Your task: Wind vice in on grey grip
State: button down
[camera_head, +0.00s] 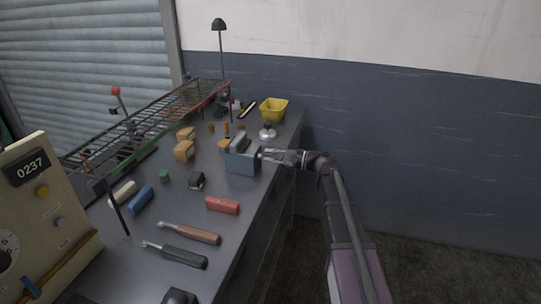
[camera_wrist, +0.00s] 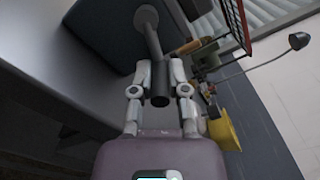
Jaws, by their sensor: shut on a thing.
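The blue-grey vice (camera_head: 243,160) stands at the right edge of the workbench. In the wrist view the vice body (camera_wrist: 95,35) fills the upper left. Its crank arm (camera_wrist: 152,38) runs from a round hub (camera_wrist: 146,17) down to a dark grey cylindrical grip (camera_wrist: 160,88). My gripper (camera_head: 268,155) reaches the vice from the right. In the wrist view my gripper (camera_wrist: 159,92) has its two fingers on either side of the grey grip, shut on it. The vice's jaw gap cannot be made out clearly.
The workbench (camera_head: 130,225) holds a red block (camera_head: 222,205), a brown-handled tool (camera_head: 190,232), a dark-handled tool (camera_head: 178,255) and wooden blocks (camera_head: 184,151). A yellow bin (camera_head: 273,110) stands behind the vice. A wire rack (camera_head: 150,120) runs along the left. Floor right of the bench is open.

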jog(key=shift+s+f+m, duration=0.1)
jog(key=shift+f+m, duration=0.05)
jog(key=shift+m, duration=0.25)
jog(key=c, duration=0.6)
grip_release()
jog(key=shift+c, duration=0.2)
jog(key=shift+d, duration=0.1)
jog(key=v, duration=1.1)
jog(key=shift+d, duration=0.35)
jog(key=shift+s, duration=0.1)
